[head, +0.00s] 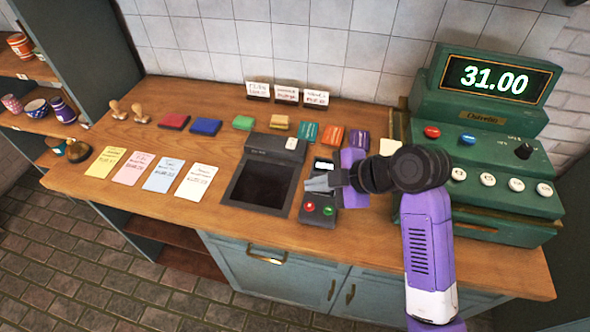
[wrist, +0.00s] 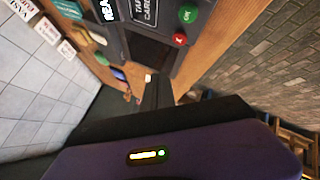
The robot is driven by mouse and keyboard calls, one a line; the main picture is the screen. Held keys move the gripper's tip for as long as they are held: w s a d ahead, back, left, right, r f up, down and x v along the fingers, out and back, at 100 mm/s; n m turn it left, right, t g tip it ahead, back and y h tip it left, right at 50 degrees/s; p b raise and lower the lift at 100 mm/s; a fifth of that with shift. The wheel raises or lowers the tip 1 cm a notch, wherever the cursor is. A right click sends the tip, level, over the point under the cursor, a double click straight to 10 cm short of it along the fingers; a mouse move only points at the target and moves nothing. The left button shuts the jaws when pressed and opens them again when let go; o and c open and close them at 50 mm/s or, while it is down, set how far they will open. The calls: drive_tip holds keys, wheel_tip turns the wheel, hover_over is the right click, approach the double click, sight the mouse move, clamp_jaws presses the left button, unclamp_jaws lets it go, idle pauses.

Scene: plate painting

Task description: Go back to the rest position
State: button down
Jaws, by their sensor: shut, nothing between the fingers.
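My gripper (head: 318,183) is at the end of my purple and black arm, above the wooden counter (head: 110,138). Its grey fingers are shut and empty, pointing left in the head view. It hovers over or close by a card terminal (head: 320,211) with a green and a red button. The gripper hides part of the terminal. In the wrist view the terminal (wrist: 165,22) is at the top, with its green and red buttons, and the dark fingers (wrist: 157,92) are in the middle.
A green cash register (head: 480,140) reading 31.00 stands at the right, close to my arm. A dark recessed tray (head: 232,185) is left of the terminal. Paper slips (head: 155,175), ink pads (head: 207,126) and stamps (head: 140,113) lie further left. Price cards (head: 287,95) stand at the wall.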

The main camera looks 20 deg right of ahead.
drive_tip(key=w+d+r+m+t+h, duration=0.4)
drive_tip(key=d+r+m+t, duration=0.15)
drive_tip(key=m, duration=0.45)
drive_tip(key=s+a+f+m+b, duration=0.1)
drive_tip(key=s+a+f+m, duration=0.1)
drive_tip(key=s, duration=1)
drive_tip(key=s+a+f+m+t+h+b, duration=0.1)
drive_tip(key=s+a+f+m, duration=0.1)
drive_tip(key=s, duration=1.1)
drive_tip(key=s+a+f+m+t+b, duration=0.1)
drive_tip(key=s+a+f+m+b, duration=0.1)
drive_tip(key=s, duration=1.1)
drive_tip(key=shift+f, duration=0.8)
